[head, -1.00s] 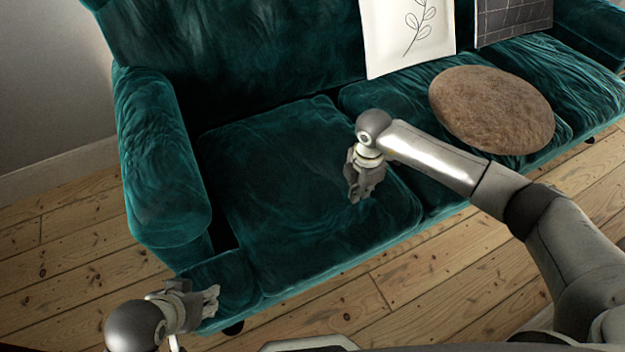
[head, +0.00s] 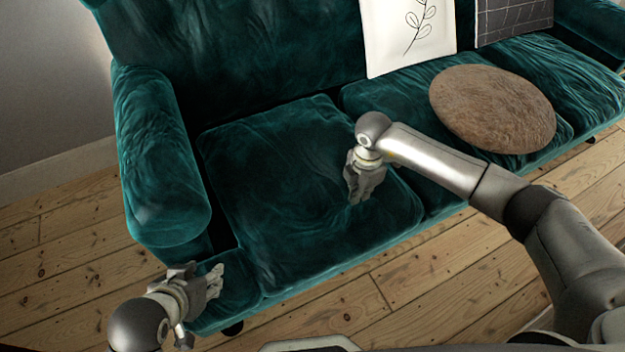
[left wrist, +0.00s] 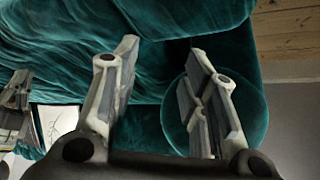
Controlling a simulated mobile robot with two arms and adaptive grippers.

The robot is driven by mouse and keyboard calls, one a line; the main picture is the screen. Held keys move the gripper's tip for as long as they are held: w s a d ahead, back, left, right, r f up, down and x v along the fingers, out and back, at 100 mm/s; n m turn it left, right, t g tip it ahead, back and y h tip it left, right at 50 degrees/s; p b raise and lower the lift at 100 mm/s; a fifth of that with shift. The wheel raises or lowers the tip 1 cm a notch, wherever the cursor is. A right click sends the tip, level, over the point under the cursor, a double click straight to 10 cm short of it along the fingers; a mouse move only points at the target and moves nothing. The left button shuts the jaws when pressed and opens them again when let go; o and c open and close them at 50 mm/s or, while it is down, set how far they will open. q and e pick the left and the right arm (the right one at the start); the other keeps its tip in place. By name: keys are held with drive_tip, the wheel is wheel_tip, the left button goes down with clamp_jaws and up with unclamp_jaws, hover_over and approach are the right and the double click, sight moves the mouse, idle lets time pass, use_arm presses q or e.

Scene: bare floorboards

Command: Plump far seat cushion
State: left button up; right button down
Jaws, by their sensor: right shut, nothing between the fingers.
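The teal velvet sofa has a left seat cushion (head: 285,165) beside its left armrest. My right gripper (head: 357,198) is shut and empty, pointing down at this cushion near its right front part. The fingertips look to be touching or just above the fabric, which is creased around them. A second seat cushion (head: 375,98) lies to the right, partly behind my right arm. My left gripper (head: 217,278) is at the sofa's front left corner, below the armrest.
A round brown cushion (head: 492,110) lies on the seat to the right. A white leaf-print pillow (head: 408,35) and a dark grid pillow (head: 513,20) lean on the backrest. The left armrest (head: 160,160) rises beside the left cushion. Bare floorboards (head: 70,260) lie in front and left.

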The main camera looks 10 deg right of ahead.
drive_tip(key=shift+f+b, duration=0.3)
drive_tip(key=shift+f, duration=0.25)
use_arm(q)
drive_tip(key=w, duration=0.1)
drive_tip(key=w+d+r+t, duration=0.1)
drive_tip(key=shift+w+r, duration=0.15)
drive_tip(key=shift+w, duration=0.15)
drive_tip(key=shift+w+r+t+h, duration=0.2)
drive_tip(key=shift+w+t+h, duration=0.1)
drive_tip(key=shift+t, duration=0.1)
use_arm(e)
drive_tip(key=shift+s, duration=0.1)
use_arm(q)
drive_tip(key=shift+s, duration=0.1)
